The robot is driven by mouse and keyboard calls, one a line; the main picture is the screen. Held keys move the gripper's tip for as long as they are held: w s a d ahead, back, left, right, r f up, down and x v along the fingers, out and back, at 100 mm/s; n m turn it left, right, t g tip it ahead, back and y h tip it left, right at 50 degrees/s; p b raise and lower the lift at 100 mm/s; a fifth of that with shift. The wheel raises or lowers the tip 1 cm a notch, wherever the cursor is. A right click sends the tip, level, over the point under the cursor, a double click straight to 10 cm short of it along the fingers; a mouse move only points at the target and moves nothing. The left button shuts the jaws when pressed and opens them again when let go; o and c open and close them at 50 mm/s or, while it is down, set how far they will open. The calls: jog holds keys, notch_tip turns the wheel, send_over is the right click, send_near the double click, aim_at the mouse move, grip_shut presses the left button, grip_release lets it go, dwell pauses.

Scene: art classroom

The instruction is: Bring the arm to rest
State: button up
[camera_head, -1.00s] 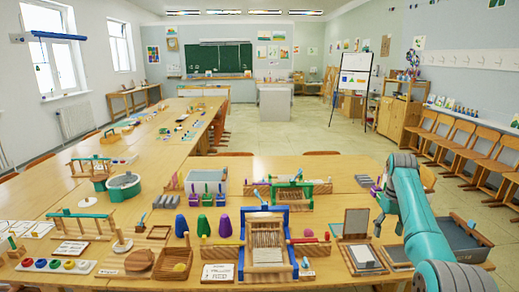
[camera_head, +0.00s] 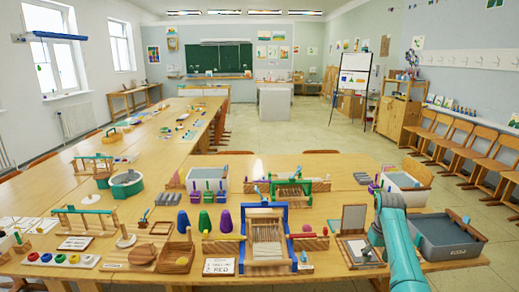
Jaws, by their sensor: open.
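My arm (camera_head: 400,252) is teal with grey joints. It rises from the bottom edge at the right and bends at an elbow in front of the table's right part. The links beyond the elbow are mostly hidden behind it. I see nothing held.
The wooden table (camera_head: 330,168) carries a blue-framed loom (camera_head: 247,240), a green-framed loom (camera_head: 291,189), coloured cones and several trays. A grey bin (camera_head: 447,237) stands right of my arm.

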jog(key=s+a+f+t, duration=0.1)
jog(key=s+a+f, duration=0.2)
jog(key=f, duration=0.5)
jog(key=s+a+f+t, duration=0.15)
jog(key=s+f, duration=0.25)
jog(key=f, duration=0.4)
jog(key=s+a+f+t, duration=0.1)
jog(key=s+a+f, duration=0.2)
jog(key=f, duration=0.5)
jog(key=s+a+f+t, duration=0.2)
jog(key=s+a+f, duration=0.2)
jog(key=s, duration=0.6)
jog(key=s+a+f+t, duration=0.2)
jog(key=s+a+f, duration=0.15)
jog(key=s, duration=0.75)
jog(key=s+a+r+t, duration=0.15)
jog(key=s+r, duration=0.25)
jog(key=s, duration=0.7)
jog(key=s+a+r+t, duration=0.1)
jog(key=s+a+r, duration=0.3)
jog(key=s, duration=0.6)
jog(key=s+r+t, duration=0.2)
jog(key=s+r, duration=0.5)
jog(key=r, duration=0.5)
jog(key=s+r+t, duration=0.2)
jog(key=s+r, duration=0.5)
jog(key=r, duration=0.5)
jog(key=shift+a+r, duration=0.15)
jog(key=shift+a, duration=0.25)
